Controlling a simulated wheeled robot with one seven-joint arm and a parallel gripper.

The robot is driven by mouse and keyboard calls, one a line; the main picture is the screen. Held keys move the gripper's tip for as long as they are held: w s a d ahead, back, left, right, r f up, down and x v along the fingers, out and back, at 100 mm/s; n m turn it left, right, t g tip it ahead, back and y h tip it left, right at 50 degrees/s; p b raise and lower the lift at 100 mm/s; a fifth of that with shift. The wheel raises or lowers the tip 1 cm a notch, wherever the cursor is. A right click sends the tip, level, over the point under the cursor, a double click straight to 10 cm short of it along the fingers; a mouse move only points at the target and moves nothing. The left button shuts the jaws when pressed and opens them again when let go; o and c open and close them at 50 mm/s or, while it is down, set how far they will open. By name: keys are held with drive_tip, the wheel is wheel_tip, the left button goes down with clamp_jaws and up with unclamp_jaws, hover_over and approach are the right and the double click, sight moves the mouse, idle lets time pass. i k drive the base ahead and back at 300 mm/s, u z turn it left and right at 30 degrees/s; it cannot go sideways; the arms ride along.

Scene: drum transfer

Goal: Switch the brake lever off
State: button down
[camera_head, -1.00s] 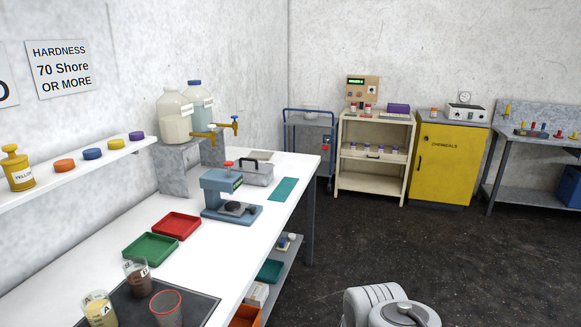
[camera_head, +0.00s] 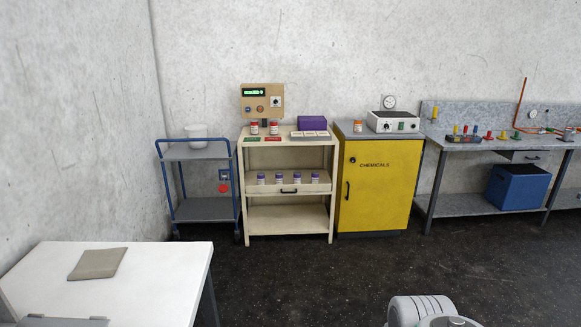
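I cannot pick out a brake lever for certain. A blue-framed trolley (camera_head: 207,210) stands against the back wall at the left, with two grey shelves. A small red part (camera_head: 223,188) shows between its shelves, under a small blue plate (camera_head: 224,174). They are too small to tell whether either is a lever, or whether they are on the trolley or the wall behind. My gripper is not in view; only a grey-white part of my own body shows at the bottom edge.
A cream shelf unit (camera_head: 288,190) with bottles and a control box (camera_head: 262,101) stands right of the trolley. A yellow chemicals cabinet (camera_head: 375,190) and a grey workbench (camera_head: 480,148) follow. A white table (camera_head: 150,290) fills the lower left. Dark floor (camera_head: 300,285) lies clear in the middle.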

sight(223, 188)
drive_tip(key=i, duration=2.5)
drive_tip(key=u, duration=0.9)
drive_tip(key=i, duration=1.4)
drive_tip(key=u, duration=1.5)
drive_tip(key=i, duration=0.95)
drive_tip(key=u, duration=0.5)
